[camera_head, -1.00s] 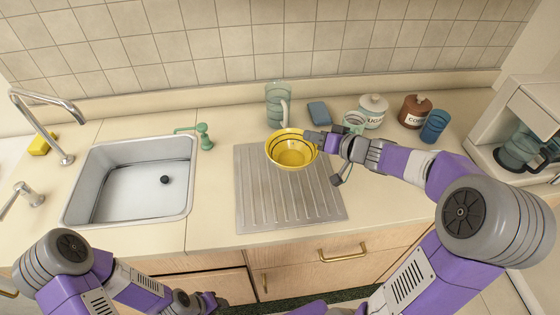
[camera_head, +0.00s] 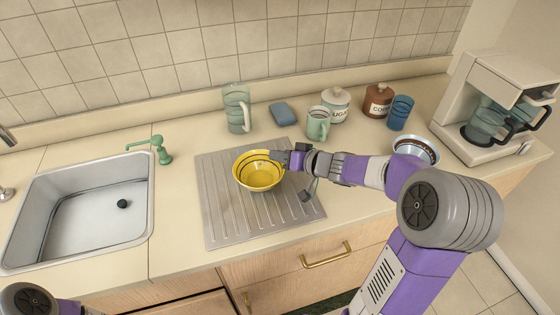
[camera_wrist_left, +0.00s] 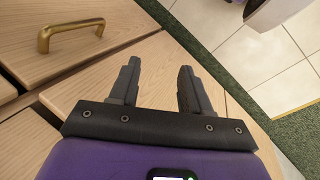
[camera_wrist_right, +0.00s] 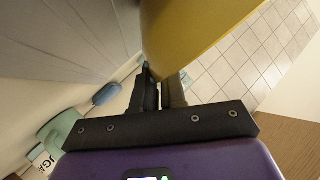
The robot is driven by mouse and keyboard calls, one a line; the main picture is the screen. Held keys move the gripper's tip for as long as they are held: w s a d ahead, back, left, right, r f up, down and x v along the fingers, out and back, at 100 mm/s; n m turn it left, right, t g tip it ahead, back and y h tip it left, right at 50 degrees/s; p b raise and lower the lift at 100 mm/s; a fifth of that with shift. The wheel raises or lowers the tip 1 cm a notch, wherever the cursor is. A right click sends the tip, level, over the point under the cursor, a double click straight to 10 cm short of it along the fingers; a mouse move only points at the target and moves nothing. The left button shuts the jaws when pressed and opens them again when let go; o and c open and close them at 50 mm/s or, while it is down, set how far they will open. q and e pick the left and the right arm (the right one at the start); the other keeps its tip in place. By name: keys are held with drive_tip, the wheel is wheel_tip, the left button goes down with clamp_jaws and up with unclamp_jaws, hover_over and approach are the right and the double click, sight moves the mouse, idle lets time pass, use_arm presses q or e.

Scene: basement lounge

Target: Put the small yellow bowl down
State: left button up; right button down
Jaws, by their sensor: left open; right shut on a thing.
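The small yellow bowl (camera_head: 258,176) is upright over the ribbed metal drainboard (camera_head: 225,221) in the head view. My right gripper (camera_head: 285,160) is shut on its right rim. In the right wrist view the bowl's yellow wall (camera_wrist_right: 182,32) rises from between the closed fingers (camera_wrist_right: 160,88). I cannot tell whether the bowl's base touches the drainboard. My left gripper (camera_wrist_left: 157,85) is open and empty in the left wrist view, in front of the wooden cabinet fronts.
The sink (camera_head: 84,206) lies left of the drainboard. A light-blue bowl (camera_head: 428,149) sits near the coffee maker (camera_head: 480,127).

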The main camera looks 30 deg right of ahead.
drive_tip(key=shift+r, duration=0.1)
drive_tip(key=c, duration=1.2)
unclamp_jaws()
drive_tip(key=shift+f, duration=0.2)
drive_tip(key=shift+r, duration=0.1)
drive_tip(key=shift+s+r, duration=0.15)
drive_tip(key=shift+r, duration=0.05)
drive_tip(key=p+v, duration=0.5)
drive_tip(key=v, duration=0.6)
drive_tip(key=shift+s+d+p, duration=0.15)
drive_tip(key=shift+s+p, duration=0.15)
drive_tip(key=shift+s, duration=0.05)
